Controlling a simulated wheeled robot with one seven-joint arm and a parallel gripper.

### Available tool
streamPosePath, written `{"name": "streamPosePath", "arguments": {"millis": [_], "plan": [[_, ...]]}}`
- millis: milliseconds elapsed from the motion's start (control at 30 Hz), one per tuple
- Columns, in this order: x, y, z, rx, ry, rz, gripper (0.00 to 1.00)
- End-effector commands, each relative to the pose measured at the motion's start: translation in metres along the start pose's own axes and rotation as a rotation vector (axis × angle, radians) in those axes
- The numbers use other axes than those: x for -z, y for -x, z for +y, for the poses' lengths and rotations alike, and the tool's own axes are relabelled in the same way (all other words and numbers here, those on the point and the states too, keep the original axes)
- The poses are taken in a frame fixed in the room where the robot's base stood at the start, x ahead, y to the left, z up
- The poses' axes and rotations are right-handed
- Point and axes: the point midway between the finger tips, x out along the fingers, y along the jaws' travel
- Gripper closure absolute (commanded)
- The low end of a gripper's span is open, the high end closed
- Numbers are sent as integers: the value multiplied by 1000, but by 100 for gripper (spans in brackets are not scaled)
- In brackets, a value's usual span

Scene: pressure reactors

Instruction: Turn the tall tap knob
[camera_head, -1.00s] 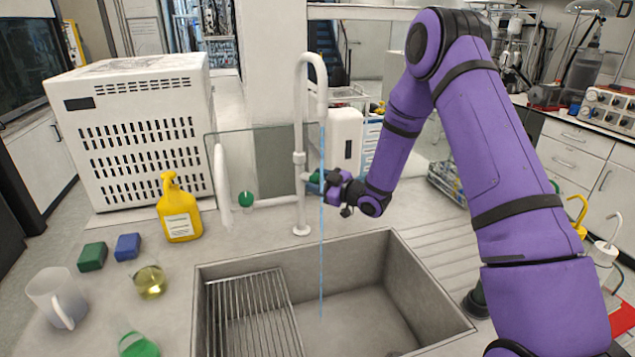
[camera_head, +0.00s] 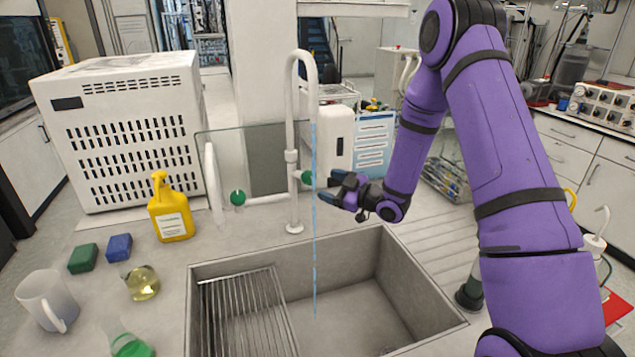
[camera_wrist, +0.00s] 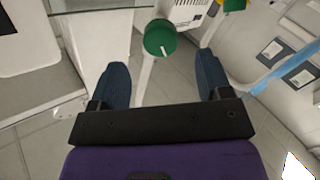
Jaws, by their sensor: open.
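The tall white tap (camera_head: 291,130) stands behind the sink, upright with a curved spout. Its green tall tap knob (camera_head: 308,177) is on the right side of its column. A thin blue water stream (camera_head: 314,250) runs from the spout into the sink. My gripper (camera_head: 328,189) is open and empty, just right of the knob and apart from it, with its fingers pointing left. In the wrist view, a green knob (camera_wrist: 160,38) with a white mark shows ahead of the gap between my two blue fingers; I take it for the tall tap's knob.
A shorter white tap (camera_head: 212,180) with another green knob (camera_head: 238,198) stands left. The sink (camera_head: 370,290) holds a wire rack (camera_head: 245,310). A yellow bottle (camera_head: 172,210), a mug (camera_head: 46,300) and flasks stand on the left counter. A glass pane (camera_head: 255,160) is behind.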

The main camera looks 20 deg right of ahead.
Motion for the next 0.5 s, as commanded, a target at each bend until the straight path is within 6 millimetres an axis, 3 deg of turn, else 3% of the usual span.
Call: {"name": "streamPosePath", "arguments": {"millis": [200,500], "plan": [[0,29,0,-2,-1,-2,29],[0,36,0,0,-1,-1,29]]}}
